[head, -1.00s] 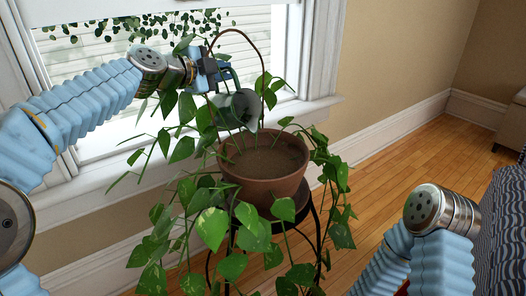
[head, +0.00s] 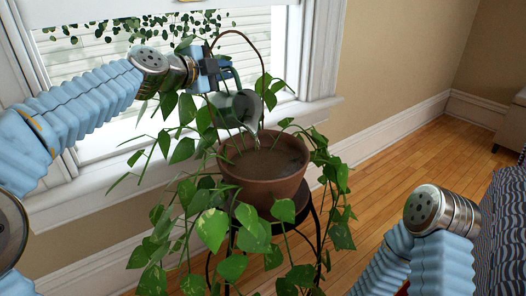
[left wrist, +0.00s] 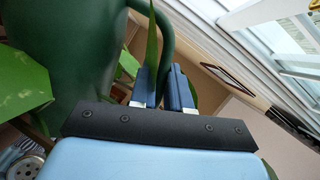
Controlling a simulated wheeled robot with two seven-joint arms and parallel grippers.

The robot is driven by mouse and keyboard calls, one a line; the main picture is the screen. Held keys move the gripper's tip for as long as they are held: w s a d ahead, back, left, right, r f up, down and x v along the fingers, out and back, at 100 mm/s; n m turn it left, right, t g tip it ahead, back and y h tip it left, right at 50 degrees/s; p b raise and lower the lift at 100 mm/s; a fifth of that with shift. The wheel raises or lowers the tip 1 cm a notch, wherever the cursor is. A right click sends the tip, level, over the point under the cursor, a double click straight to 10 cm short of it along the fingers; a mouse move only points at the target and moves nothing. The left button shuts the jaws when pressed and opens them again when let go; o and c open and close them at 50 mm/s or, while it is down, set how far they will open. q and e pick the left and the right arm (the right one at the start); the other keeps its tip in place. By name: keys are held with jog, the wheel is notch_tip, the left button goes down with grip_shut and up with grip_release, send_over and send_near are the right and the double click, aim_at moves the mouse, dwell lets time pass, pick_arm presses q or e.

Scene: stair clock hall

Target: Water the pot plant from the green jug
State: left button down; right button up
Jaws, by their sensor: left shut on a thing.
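The green jug (head: 238,104) is tipped over the pot, its mouth towards the soil. A thin clear stream runs from its lip. The jug also fills the upper left of the left wrist view (left wrist: 75,45). My left gripper (head: 222,72) is shut on the jug's handle, and its blue fingers show in the left wrist view (left wrist: 163,88). The pot plant stands in a terracotta pot (head: 262,190) with trailing leaves, and its soil looks dark and wet. My right forearm shows at lower right, but its gripper does not.
The pot stands on a dark metal plant stand (head: 319,235). A window with a white sill (head: 100,190) is close behind the plant and my left arm. The wooden floor (head: 395,185) is clear to the right, with a patterned dark piece (head: 503,240) at the right edge.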

aim_at(217, 93)
pick_arm(q)
jog(key=shift+s+d+r+m, duration=0.3)
jog(key=shift+s+r+m, duration=0.1)
jog(key=shift+r, duration=0.25)
dwell(0.3)
jog(key=shift+s+d+m+t+b, duration=0.4)
jog(key=shift+s+b, duration=0.15)
dwell(1.5)
jog(key=shift+w+a+r, duration=0.1)
jog(key=w+a+n+p, duration=0.1)
jog(key=w, duration=0.1)
jog(key=w+a+f+n+g+p, duration=0.1)
jog(key=a+n+p, duration=0.1)
jog(key=shift+w+f, duration=0.15)
jog(key=shift+w, duration=0.25)
jog(key=shift+w+a+n+g+h+p, duration=0.3)
jog(key=shift+w+n+g+p, duration=0.25)
jog(key=shift+p, duration=0.4)
jog(key=shift+s+r, duration=0.2)
jog(key=shift+w+f+n+g, duration=0.1)
jog(key=shift+f+n+g, duration=0.15)
jog(key=shift+w+a+f+n+p, duration=0.3)
jog(key=shift+w+a+n+p, duration=0.1)
jog(key=shift+w+p, duration=0.1)
jog(key=shift+f+g, duration=0.2)
jog(key=shift+g, duration=0.1)
